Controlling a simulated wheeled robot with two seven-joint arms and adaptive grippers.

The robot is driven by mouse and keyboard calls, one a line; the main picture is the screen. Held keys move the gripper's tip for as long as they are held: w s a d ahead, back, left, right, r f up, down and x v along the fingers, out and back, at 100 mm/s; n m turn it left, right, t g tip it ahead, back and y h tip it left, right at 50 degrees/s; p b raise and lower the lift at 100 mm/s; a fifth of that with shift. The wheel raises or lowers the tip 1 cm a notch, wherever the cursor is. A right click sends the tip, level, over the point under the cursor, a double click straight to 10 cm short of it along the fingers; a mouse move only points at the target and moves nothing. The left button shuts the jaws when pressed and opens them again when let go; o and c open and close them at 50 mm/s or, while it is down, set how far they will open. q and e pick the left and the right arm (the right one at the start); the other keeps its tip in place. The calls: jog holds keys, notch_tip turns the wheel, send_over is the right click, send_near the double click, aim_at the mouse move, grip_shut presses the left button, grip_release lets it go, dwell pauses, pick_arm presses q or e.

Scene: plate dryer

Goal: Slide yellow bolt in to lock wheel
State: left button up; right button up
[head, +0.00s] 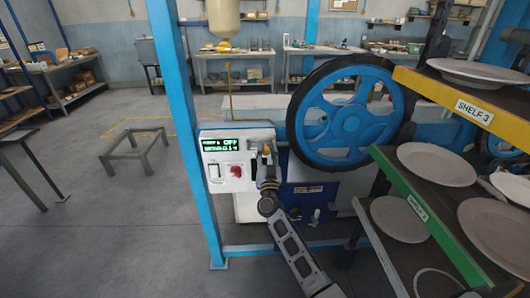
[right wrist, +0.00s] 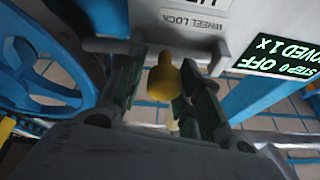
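The yellow bolt (right wrist: 165,80) has a rounded knob and sits below a "WHEEL LOCK" label (right wrist: 187,20) on the control panel. In the head view the bolt (head: 265,151) is a small yellow spot at the panel's right side. My right gripper (right wrist: 165,92) is open, with one finger on each side of the knob; a narrow gap seems to show, and contact is unclear. In the head view my right gripper (head: 267,168) partly covers the bolt. The large blue wheel (head: 346,122) with a black rim stands right of the panel. My left gripper is not in view.
The white control box (head: 224,160) carries a red knob (head: 236,171) and a display (head: 220,144) reading OFF. A blue post (head: 172,80) stands left of it. Shelves with white plates (head: 437,163) crowd the right.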

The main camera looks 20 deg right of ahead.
jog(key=shift+o, duration=1.2)
jog(key=shift+d, duration=0.15)
jog(key=shift+s, duration=0.15)
jog(key=v, duration=1.2)
